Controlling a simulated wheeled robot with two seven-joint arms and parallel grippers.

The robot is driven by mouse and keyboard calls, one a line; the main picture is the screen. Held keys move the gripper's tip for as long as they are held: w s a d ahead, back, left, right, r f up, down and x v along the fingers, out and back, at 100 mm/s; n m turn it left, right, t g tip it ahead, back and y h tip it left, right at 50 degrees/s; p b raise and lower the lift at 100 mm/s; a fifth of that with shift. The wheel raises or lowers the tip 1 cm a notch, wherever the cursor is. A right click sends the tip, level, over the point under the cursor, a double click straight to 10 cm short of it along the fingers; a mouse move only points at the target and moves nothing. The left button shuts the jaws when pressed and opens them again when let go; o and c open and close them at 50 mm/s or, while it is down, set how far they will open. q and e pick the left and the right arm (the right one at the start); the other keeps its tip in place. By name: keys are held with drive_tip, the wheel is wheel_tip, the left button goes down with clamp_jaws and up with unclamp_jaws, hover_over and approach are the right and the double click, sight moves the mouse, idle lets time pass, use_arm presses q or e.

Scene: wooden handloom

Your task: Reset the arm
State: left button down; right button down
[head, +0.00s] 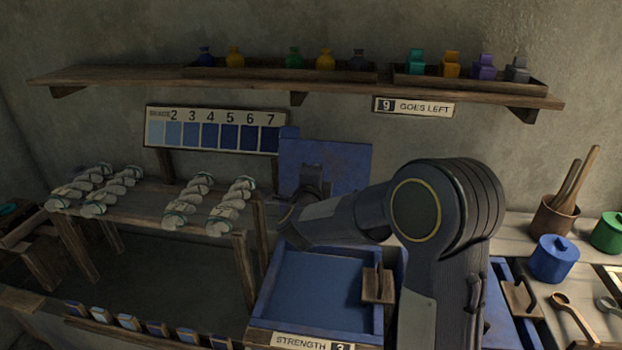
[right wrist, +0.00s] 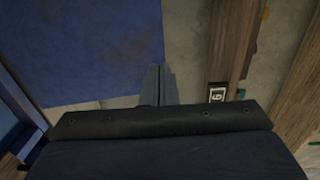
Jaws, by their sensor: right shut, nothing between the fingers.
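My right arm reaches in from the lower right in the head view and bends to the left over a blue open box. Its gripper (head: 313,178) is in front of an upright blue panel (head: 346,160), small and dark there. In the right wrist view the two fingers (right wrist: 158,84) are together with nothing between them, and the blue panel (right wrist: 85,45) fills the upper left. I cannot tell how far the fingers are from the panel. My left gripper is not in view.
The blue box (head: 255,285) stands below my forearm. A wooden shelf (head: 150,77) with small bottles runs along the wall above. A rack (head: 150,200) with twisted pale skeins stands left. A blue pot (head: 554,259) and a brown cup of sticks (head: 553,218) stand right.

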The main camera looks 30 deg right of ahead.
drive_tip(key=s+a+r+n+y, duration=0.2)
drive_tip(key=s+a+n+y, duration=0.6)
drive_tip(key=s+n+y, duration=0.45)
drive_tip(key=s+a+f+n+g, duration=0.1)
drive_tip(key=s+f+n+g, duration=0.2)
drive_tip(key=s, duration=0.5)
drive_tip(key=s+a+f+n+g+y, duration=0.1)
drive_tip(key=s+a+f+n+g, duration=0.1)
drive_tip(key=s, duration=0.6)
drive_tip(key=s+a+f+n+g, duration=0.2)
drive_tip(key=s+f+n, duration=0.3)
drive_tip(key=s, duration=0.4)
drive_tip(key=shift+n+g+y+p, duration=0.35)
drive_tip(key=shift+n+g, duration=0.2)
drive_tip(key=shift+g, duration=0.25)
